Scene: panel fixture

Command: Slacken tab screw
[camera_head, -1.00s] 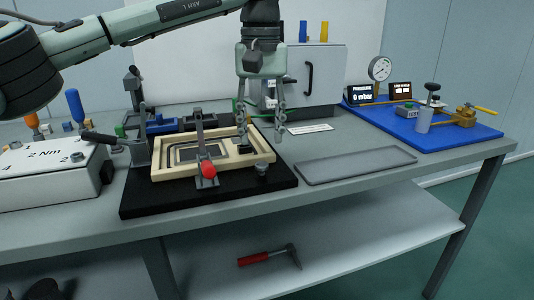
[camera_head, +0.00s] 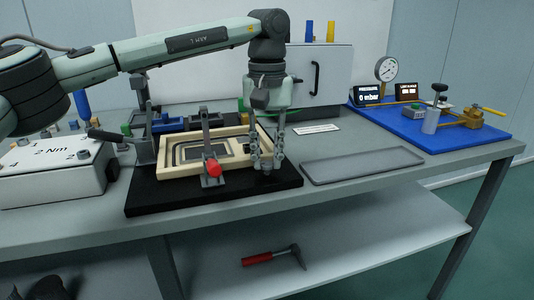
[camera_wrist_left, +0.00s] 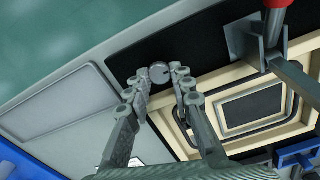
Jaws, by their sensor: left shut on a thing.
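The tab screw (camera_wrist_left: 160,73) is a small round grey knob with a dark mark on top, at the edge of the black base. In the left wrist view it sits between the fingertips of my left gripper (camera_wrist_left: 158,76). In the head view my left gripper (camera_head: 266,160) points down at the front right corner of the cream frame (camera_head: 178,169) and largely hides the screw. The gripper is shut on the screw. The frame lies on the black base plate (camera_head: 150,201), with a red-tipped clamp (camera_head: 212,168) at its front. My right gripper is not in view.
An empty grey tray (camera_head: 362,167) lies to the right. A 2 Nm box (camera_head: 55,175) stands at the left. A blue board (camera_head: 460,133) with a gauge (camera_head: 386,69) is at the back right. A red-handled hammer (camera_head: 272,256) lies on the lower shelf.

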